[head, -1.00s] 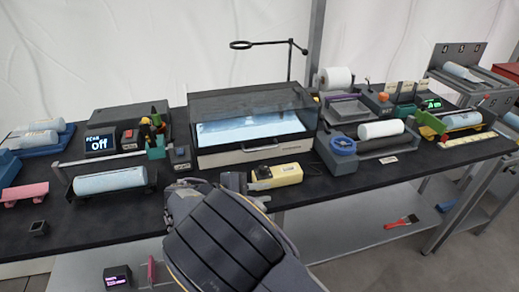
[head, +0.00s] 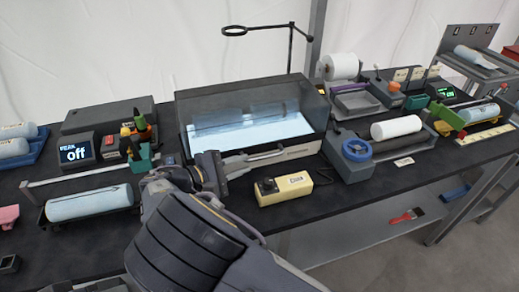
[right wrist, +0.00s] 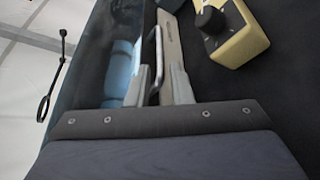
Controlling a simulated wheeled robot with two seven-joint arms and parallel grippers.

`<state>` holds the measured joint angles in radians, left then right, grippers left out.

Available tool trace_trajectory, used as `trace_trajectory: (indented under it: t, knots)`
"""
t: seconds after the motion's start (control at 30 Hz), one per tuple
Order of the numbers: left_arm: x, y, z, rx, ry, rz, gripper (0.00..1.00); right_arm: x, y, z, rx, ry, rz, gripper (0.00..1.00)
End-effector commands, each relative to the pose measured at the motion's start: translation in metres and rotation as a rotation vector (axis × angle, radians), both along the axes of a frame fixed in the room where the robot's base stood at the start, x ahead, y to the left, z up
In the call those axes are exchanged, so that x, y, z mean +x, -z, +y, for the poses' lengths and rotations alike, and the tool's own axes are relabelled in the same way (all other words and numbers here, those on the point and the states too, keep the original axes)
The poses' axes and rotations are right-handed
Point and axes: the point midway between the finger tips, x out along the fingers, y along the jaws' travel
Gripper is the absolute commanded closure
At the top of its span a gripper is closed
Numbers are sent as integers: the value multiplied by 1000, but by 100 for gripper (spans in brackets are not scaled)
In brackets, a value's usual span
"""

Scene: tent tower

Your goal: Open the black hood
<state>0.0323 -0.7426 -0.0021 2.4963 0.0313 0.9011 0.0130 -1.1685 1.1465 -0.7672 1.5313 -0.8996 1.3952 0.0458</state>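The black hood (head: 250,97) is a dark-framed, see-through cover on a pale box in the middle of the bench. It looks closed over a lit white interior. A metal bar handle (head: 265,156) runs along its front; it also shows in the right wrist view (right wrist: 156,62). My right gripper (head: 222,168) is at the left part of the handle. In the right wrist view my right gripper's fingers (right wrist: 158,88) are apart, with the handle bar between them and a gap beside it. My left gripper is not in view.
A yellow box with a black knob (head: 284,189) stands just right of my right gripper, in front of the hood. A rack with a blue roll (head: 90,203) and a display reading "off" (head: 76,153) are at left.

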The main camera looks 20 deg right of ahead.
Motion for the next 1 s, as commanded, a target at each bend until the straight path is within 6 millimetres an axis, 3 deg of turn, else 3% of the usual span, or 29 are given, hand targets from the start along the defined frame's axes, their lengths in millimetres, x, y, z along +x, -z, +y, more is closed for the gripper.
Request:
trace_trajectory:
  t: [0.6,0.93,1.0]
  knots:
    - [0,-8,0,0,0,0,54,26,16,-68,-1,1,0,80]
    - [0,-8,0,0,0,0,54,28,17,-71,0,0,0,80]
    - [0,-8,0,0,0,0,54,28,17,-71,0,0,0,89]
